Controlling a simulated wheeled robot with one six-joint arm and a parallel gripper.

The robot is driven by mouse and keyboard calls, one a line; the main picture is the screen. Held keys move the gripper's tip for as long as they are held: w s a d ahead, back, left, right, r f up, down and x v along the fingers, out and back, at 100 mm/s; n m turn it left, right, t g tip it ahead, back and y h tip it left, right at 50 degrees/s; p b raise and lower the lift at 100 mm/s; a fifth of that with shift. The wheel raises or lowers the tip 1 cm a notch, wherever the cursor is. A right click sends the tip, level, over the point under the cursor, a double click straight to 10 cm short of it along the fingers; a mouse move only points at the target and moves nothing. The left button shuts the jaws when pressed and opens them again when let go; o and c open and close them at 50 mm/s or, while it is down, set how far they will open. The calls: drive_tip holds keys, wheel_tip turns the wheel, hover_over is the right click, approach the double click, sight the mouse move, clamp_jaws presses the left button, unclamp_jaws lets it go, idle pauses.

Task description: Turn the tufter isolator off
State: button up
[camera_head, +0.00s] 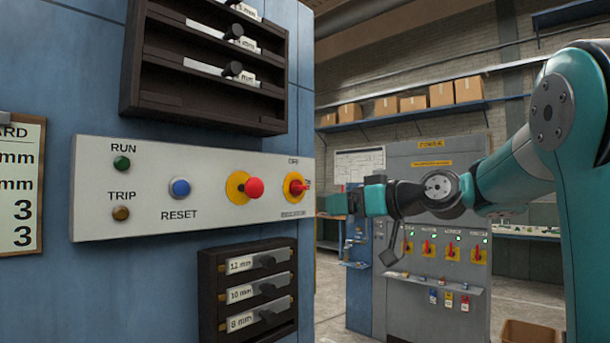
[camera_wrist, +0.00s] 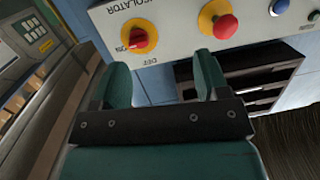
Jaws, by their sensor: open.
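The tufter isolator (camera_head: 295,186) is a red rotary knob on a yellow disc at the right end of the pale control panel (camera_head: 215,212). OFF is lettered above it in the head view. It shows in the wrist view (camera_wrist: 139,38), where the lettering is upside down. I cannot tell the handle's exact setting. My gripper (camera_head: 332,204) is open and empty, to the right of the panel in the head view. In the wrist view its two teal fingers (camera_wrist: 162,72) are spread, with the knob beyond their tips, nearer the left finger. They look apart from it.
A red mushroom button (camera_head: 253,188) on yellow sits beside the isolator, with a blue RESET button (camera_head: 180,187) farther left. A dark rack (camera_head: 205,75) juts out above the panel and a drawer rack (camera_head: 250,290) below. A grey cabinet (camera_head: 425,290) with several similar red switches stands behind.

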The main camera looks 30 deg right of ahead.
drive_tip(key=d+r+t+h, duration=0.1)
drive_tip(key=d+r+t, duration=0.1)
drive_tip(key=d+r, duration=0.25)
drive_tip(key=p, duration=0.9)
approach(301, 188)
drive_tip(key=x, duration=0.3)
drive_tip(key=d+x, duration=0.1)
drive_tip(key=x, duration=0.2)
drive_tip(key=r+x, duration=0.1)
drive_tip(key=x, duration=0.2)
drive_tip(key=shift+w+d, duration=0.15)
drive_tip(key=shift+w, duration=0.05)
drive_tip(key=shift+w+f, duration=0.2)
drive_tip(key=shift+w, duration=0.35)
drive_tip(key=c, duration=0.9)
